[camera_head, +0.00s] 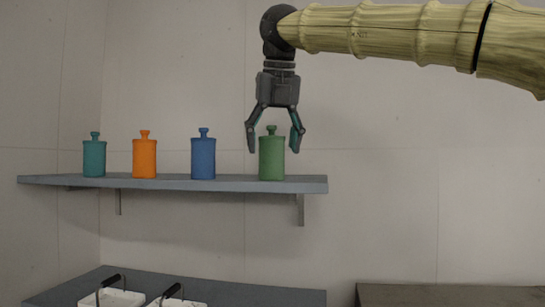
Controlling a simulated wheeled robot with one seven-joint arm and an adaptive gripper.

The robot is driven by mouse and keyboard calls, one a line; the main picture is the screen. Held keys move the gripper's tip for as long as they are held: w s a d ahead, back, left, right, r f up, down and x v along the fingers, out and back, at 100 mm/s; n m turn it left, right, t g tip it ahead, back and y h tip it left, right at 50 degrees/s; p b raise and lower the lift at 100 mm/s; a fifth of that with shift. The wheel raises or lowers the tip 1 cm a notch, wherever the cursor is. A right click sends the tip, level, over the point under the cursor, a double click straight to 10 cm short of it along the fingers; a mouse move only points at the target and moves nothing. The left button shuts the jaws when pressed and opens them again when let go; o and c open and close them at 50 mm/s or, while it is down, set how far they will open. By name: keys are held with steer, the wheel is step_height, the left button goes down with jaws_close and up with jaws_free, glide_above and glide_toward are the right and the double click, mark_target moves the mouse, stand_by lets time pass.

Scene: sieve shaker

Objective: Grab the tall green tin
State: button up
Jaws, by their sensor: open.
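The tall green tin (272,160) stands upright near the right end of the grey wall shelf (225,184). It has a narrow neck with a small knob on top. My gripper (274,145) points straight down at the tin, with its fingers spread open. The tin is not gripped. I cannot tell from this one view whether the fingers are level with the tin in depth or in front of it.
A blue tin (203,157), an orange tin (144,157) and a teal tin (94,158) stand spaced out to the left on the shelf. Below are a lower grey counter (240,296) with two white handled baskets (112,298) and a brown surface (450,294) at right.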

mark_target(271, 152)
steer(key=shift+s+f, duration=0.1)
steer(key=shift+f, duration=0.25)
steer(key=shift+w+a+f, duration=0.2)
steer(key=shift+w+f, duration=0.75)
steer(key=shift+w, duration=0.25)
steer(key=shift+s+d+r, duration=0.1)
steer(key=shift+s+r, duration=0.05)
steer(key=shift+s, duration=0.2)
steer(key=shift+c, duration=0.6)
steer(key=shift+s+r, duration=0.15)
steer(key=shift+s, duration=0.15)
steer(key=c, duration=0.7)
steer(key=shift+w, duration=0.2)
steer(key=shift+c, duration=1)
